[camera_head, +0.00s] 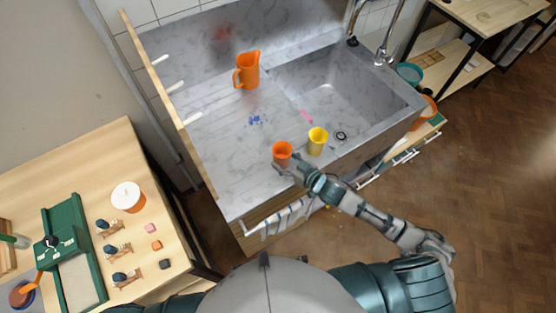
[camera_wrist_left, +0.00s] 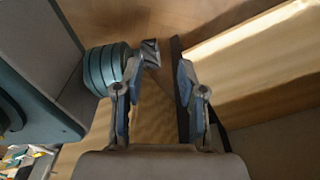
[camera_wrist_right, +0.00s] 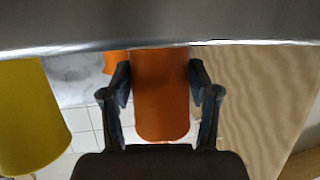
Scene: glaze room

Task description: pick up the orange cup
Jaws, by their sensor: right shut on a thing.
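The orange cup (camera_head: 282,151) stands at the front edge of the marble sink counter, left of a yellow cup. My right gripper (camera_head: 285,167) reaches it from the front. In the right wrist view the orange cup (camera_wrist_right: 160,95) fills the space between the two fingers of my right gripper (camera_wrist_right: 160,98), which is shut on it. I cannot tell whether the cup is clear of the counter. My left gripper (camera_wrist_left: 156,95) is open and empty in the left wrist view, with a wooden table beside it.
The yellow cup (camera_head: 318,141) stands close to the right of the orange cup; it also shows in the right wrist view (camera_wrist_right: 30,118). An orange jug (camera_head: 247,71) stands at the back of the counter (camera_head: 218,140). The sink basin (camera_head: 345,90) is at right. A cluttered wooden table (camera_head: 85,155) is at left.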

